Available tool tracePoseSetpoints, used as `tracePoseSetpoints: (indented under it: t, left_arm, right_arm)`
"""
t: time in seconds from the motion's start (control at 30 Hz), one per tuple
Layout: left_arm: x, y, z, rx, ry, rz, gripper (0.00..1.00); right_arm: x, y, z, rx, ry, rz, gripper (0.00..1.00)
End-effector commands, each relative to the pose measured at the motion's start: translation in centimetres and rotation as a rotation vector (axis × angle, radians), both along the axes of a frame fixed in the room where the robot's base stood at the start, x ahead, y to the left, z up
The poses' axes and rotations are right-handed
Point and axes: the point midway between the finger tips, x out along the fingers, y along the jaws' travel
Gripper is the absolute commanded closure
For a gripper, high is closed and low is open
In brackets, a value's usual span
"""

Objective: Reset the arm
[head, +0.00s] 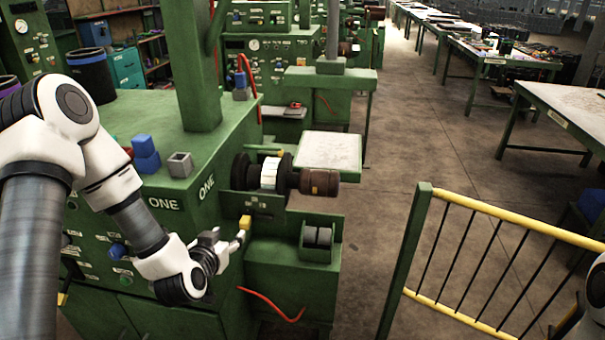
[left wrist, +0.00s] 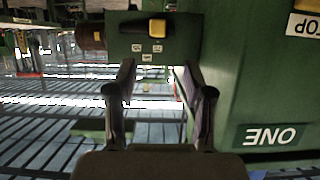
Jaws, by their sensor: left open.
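My left arm (head: 140,222) reaches down from the left in front of the green machine (head: 105,280) marked ONE. My left gripper (head: 238,240) is beside a yellow switch (head: 245,222) on the machine's small green panel. In the left wrist view my left gripper (left wrist: 157,72) is open with nothing between its fingers. The yellow switch (left wrist: 157,28) there lies beyond the fingertips, apart from them. A white sleeve (head: 269,173) sits on the machine's dark roller, with a brown cylinder (head: 320,182) at its right end. My right gripper is not in view.
Blue blocks (head: 145,153) and a grey square holder (head: 180,165) stand on the machine's top. A yellow-railed barrier (head: 500,230) stands at the right. Tables (head: 560,110) line the back right. The floor (head: 410,150) between is clear.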

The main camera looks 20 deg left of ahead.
Motion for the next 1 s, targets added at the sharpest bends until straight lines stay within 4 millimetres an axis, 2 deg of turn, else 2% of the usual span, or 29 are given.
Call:
tracePoseSetpoints:
  t: [0.1,0.17,0.27,0.33,0.4,0.47,0.5,0.6,0.7,0.77,0.83,1.0]
  left_arm:
    - [-0.1,0.0,-0.3,0.0,0.005,0.0,0.48]
    - [-0.5,-0.1,-1.4,0.004,0.03,-0.005,0.48]
    - [-1.9,-2.0,-5.6,0.053,0.132,-0.069,0.48]
    - [-4.0,-4.4,-9.9,0.098,0.252,-0.152,0.48]
    - [-7.2,-7.1,-14.6,0.106,0.407,-0.238,0.48]
    - [-10.7,-9.2,-18.3,0.088,0.551,-0.298,0.48]
    - [-13.3,-10.5,-20.5,0.069,0.649,-0.327,0.48]
    - [-19.7,-12.8,-24.2,0.006,0.887,-0.356,0.48]
    - [-24.3,-13.6,-25.2,-0.081,1.08,-0.288,0.48]
    - [-25.8,-13.5,-25.2,-0.136,1.147,-0.223,0.48]
    - [-26.6,-13.5,-25.2,-0.167,1.177,-0.183,0.48]
    - [-26.4,-13.5,-25.2,-0.172,1.172,-0.175,0.48]
  right_arm:
    - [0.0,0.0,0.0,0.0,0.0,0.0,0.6]
    - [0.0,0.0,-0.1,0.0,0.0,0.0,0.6]
    - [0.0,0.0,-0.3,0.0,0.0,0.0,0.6]
    - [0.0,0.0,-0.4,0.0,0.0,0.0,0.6]
    - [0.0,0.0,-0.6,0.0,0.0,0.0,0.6]
    - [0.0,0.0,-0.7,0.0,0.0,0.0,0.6]
    - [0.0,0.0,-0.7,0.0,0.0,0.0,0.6]
    - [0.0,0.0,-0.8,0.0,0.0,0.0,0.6]
    - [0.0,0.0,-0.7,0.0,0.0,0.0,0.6]
    - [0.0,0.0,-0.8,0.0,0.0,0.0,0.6]
    - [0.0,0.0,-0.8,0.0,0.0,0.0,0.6]
    - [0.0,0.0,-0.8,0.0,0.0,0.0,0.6]
